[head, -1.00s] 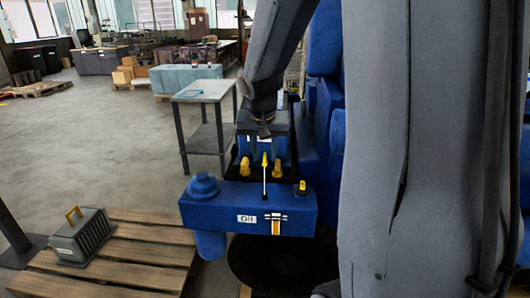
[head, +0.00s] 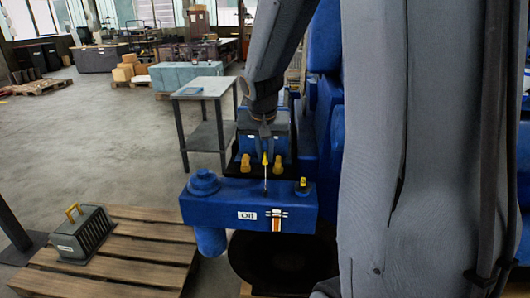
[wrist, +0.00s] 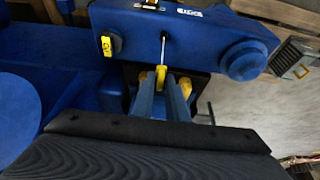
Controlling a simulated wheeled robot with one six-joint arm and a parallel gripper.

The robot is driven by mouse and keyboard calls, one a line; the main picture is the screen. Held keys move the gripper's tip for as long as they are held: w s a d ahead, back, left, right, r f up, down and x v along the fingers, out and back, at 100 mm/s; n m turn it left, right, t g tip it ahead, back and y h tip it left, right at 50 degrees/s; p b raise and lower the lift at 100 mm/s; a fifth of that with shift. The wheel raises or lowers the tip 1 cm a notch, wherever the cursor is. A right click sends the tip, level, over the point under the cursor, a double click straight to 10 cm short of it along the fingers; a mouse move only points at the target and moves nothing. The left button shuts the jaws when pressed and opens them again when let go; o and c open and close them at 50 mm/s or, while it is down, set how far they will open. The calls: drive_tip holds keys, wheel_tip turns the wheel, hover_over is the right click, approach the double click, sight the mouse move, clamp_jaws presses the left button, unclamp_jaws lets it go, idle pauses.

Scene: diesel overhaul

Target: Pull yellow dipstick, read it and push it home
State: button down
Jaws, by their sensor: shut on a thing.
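The dipstick has a yellow handle (head: 265,158) and a thin pale rod standing above the blue housing (head: 228,205). In the wrist view the rod (wrist: 164,52) runs from the handle to a dark hole in the housing. A length of rod shows outside; its lower part is hidden inside. My gripper (head: 265,152) comes down from above and is shut on the yellow handle. In the wrist view its two fingers (wrist: 161,77) are on either side of the handle. Any marks on the rod are too small to read.
Yellow fittings (head: 246,163) stand on both sides behind the dipstick. A yellow-tagged cap (head: 302,186) and a round blue cap (head: 203,184) sit on the housing, with an "Oil" label (head: 247,216) in front. A pallet (head: 140,235) lies left; a grey table (head: 203,89) stands behind.

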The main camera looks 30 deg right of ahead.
sight(265, 165)
wheel_tip(265, 165, down, 7)
drive_tip(key=b, duration=0.5)
drive_tip(key=shift+r, duration=0.15)
drive_tip(key=c, duration=1.7)
unclamp_jaws()
drive_tip(key=shift+c, duration=0.2)
drive_tip(key=shift+r, duration=0.1)
drive_tip(key=shift+b+v, duration=0.8)
drive_tip(key=shift+v, duration=3.05)
